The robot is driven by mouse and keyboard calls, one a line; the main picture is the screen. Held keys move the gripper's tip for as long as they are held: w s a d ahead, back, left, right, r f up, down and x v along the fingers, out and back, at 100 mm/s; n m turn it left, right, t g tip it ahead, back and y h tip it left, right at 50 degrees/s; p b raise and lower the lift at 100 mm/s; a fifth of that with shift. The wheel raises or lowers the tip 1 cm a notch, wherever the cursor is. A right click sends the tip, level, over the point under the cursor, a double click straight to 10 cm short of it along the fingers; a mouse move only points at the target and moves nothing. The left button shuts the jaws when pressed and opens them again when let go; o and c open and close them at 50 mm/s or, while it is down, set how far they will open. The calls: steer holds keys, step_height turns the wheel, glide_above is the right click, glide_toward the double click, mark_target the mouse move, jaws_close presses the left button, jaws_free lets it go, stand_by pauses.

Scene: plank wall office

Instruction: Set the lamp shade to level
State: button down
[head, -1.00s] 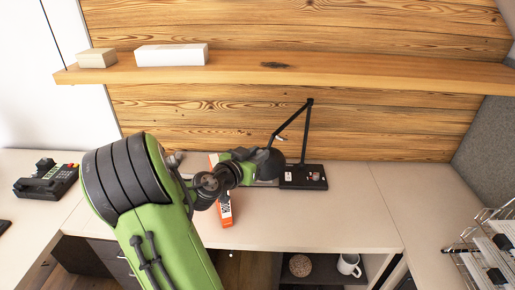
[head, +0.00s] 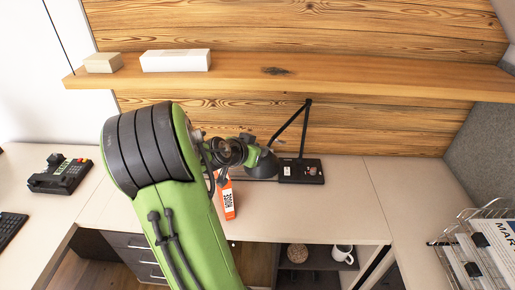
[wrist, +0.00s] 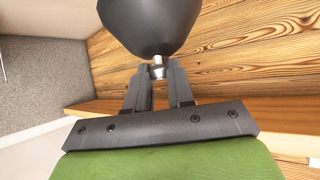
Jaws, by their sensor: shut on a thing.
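The black desk lamp stands at the back of the desk in the head view, its dark base (head: 301,171) flat on the desktop. Its thin arm (head: 290,124) rises to an elbow and slopes down left to the dark shade (head: 264,162). The shade looks tilted; its exact angle is hard to tell. My gripper is at the shade's upper left, partly hidden by my arm in the head view. In the wrist view my gripper (wrist: 158,82) is shut on a small silver stub (wrist: 157,69) at the end of the dark rounded shade (wrist: 150,22).
A wooden shelf (head: 300,76) runs above the lamp, carrying a white box (head: 175,61) and a beige block (head: 103,63). An orange box (head: 228,199) is near my arm. A phone (head: 60,174) is left, a wire rack (head: 480,245) right. The desk right of the lamp is clear.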

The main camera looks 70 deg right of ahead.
steer(key=c, duration=1)
jaws_free()
steer(key=p+v, duration=0.1)
steer(key=v, duration=1.4)
steer(key=shift+a+r, duration=0.15)
steer(key=shift+a, duration=0.2)
